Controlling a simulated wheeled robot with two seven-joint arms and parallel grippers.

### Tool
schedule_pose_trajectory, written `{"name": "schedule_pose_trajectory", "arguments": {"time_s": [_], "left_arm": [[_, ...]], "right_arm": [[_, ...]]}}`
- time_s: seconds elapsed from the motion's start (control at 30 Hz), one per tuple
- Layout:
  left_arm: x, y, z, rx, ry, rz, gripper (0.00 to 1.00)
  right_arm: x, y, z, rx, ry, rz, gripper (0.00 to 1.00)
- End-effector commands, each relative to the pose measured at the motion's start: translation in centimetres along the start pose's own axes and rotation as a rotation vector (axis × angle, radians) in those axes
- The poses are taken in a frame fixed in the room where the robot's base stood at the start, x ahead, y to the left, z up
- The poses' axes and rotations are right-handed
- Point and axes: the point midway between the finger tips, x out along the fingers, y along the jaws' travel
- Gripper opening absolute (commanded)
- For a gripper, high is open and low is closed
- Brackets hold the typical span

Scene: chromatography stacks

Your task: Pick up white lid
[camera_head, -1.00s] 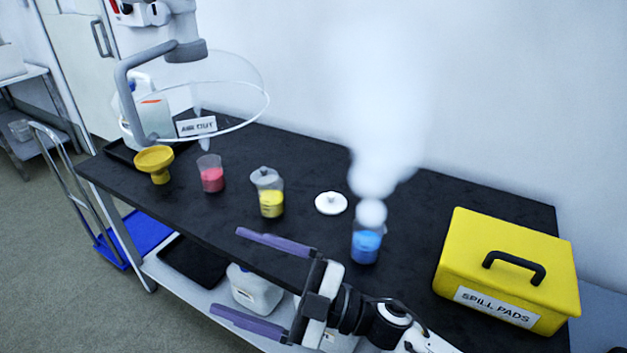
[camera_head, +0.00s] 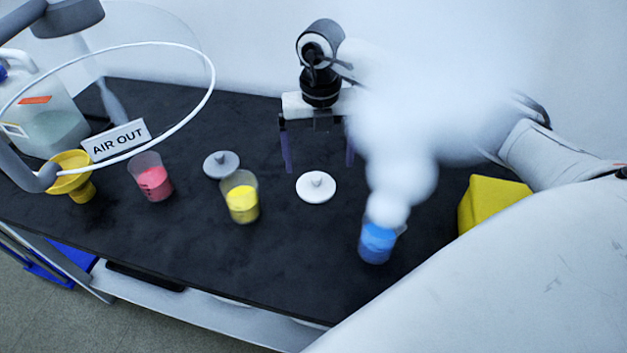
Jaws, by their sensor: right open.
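The white lid (camera_head: 316,188), a round disc with a small knob, lies flat on the black bench top near the middle. My right gripper (camera_head: 319,164) is open and empty, its purple fingers pointing down, just beyond the lid in the picture. The fingers appear spread about as wide as the lid and are not closed on it. Vapour partly veils the right finger and my right arm. A second, grey lid (camera_head: 221,164) lies left of the white one, behind the beaker of yellow liquid (camera_head: 242,203). My left gripper is out of view.
A beaker of blue liquid (camera_head: 377,243) gives off thick white vapour right of the lid. A pink beaker (camera_head: 151,181), yellow funnel (camera_head: 75,178) and AIR OUT sign (camera_head: 118,139) stand left. A yellow box (camera_head: 490,203) is partly hidden by my arm. The bench front is clear.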

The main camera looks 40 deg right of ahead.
Motion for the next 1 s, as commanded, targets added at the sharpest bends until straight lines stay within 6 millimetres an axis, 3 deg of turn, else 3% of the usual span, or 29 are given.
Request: {"name": "schedule_pose_trajectory", "arguments": {"time_s": [0.5, 0.8, 1.0], "left_arm": [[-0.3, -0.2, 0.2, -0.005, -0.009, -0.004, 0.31], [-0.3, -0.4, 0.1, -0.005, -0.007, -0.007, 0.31], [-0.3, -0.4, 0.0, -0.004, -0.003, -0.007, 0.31]], "right_arm": [[5.9, 0.6, -0.1, -0.002, 0.003, 0.002, 0.9], [6.4, 0.6, -0.1, -0.004, 0.001, 0.003, 0.9], [6.3, 0.6, -0.1, -0.004, 0.001, 0.004, 0.56]]}}
